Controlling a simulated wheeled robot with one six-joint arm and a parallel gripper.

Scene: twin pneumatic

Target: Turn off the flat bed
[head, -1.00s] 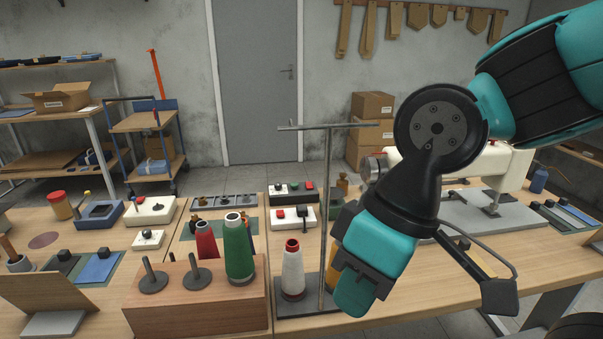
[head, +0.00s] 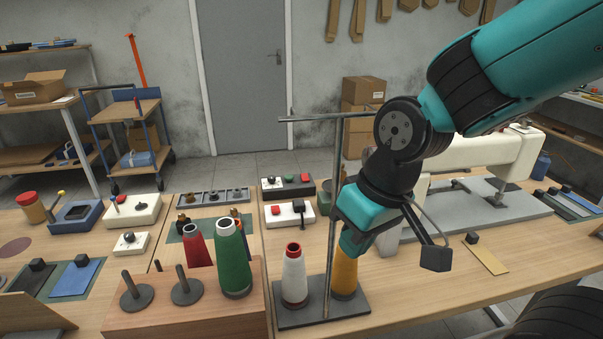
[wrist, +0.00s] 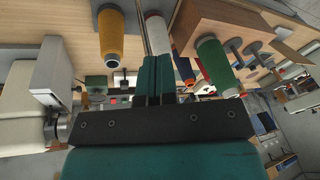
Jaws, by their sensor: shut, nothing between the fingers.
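The white sewing machine (head: 465,165) stands on a grey flat bed plate (head: 490,205) at the right of the bench. A white switch box (head: 284,219) with a red button (head: 276,210) and a dark lever sits mid-bench. Behind it is a dark-and-white box (head: 290,189) with green and red buttons. Which box belongs to the machine cannot be told. My gripper (head: 352,245) is shut and empty, to the right of the white box, above and behind the yellow cone. Its closed fingers (wrist: 155,80) show in the wrist view.
A thread stand (head: 329,210) with white (head: 294,277) and yellow (head: 344,275) cones rises close to my gripper. A wooden block (head: 190,310) with pegs and a green cone (head: 233,258) stands at front left.

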